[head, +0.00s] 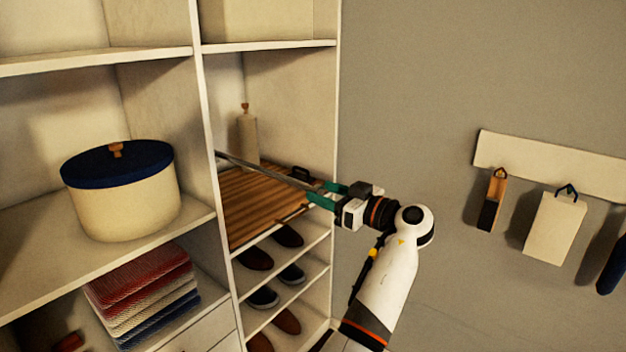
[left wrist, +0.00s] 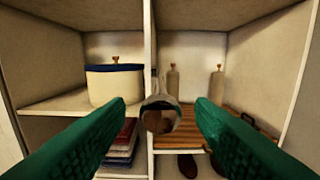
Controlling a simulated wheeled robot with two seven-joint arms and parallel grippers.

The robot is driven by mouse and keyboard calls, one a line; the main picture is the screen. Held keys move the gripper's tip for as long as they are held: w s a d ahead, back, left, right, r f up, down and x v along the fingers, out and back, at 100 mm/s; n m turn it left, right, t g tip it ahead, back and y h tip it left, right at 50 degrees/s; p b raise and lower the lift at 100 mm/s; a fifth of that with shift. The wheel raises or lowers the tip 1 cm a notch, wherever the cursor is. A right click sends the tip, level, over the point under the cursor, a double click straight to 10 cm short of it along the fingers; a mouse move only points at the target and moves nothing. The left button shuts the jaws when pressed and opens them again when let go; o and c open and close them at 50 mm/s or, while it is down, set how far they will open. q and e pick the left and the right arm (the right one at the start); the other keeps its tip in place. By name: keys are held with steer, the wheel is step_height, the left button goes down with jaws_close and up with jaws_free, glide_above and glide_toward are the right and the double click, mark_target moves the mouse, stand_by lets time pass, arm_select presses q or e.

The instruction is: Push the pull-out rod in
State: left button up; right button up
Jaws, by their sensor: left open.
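The pull-out rod (head: 265,171) is a thin grey metal bar that sticks out from the upright divider of the wardrobe, above the brown slatted shelf. In the left wrist view its round shiny end (left wrist: 160,117) faces the camera, between the two green fingers. My left gripper (head: 324,193) is open at the outer end of the rod, with a finger on either side. Gaps show between the rod end and both fingers in the left wrist view. Whether the gripper touches the rod's tip is hidden. My right gripper is in neither view.
A cream basket with a blue lid (head: 122,190) stands on the left shelf above folded towels (head: 145,295). A bottle (head: 248,135) stands behind the rod; shoes (head: 288,236) lie on lower shelves.

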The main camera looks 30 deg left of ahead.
arm_select(q)
steer(key=shift+w+a+p, duration=0.2)
steer(key=shift+a+p, duration=0.45)
steer(key=shift+a, duration=1.5)
steer(key=shift+c, duration=0.3)
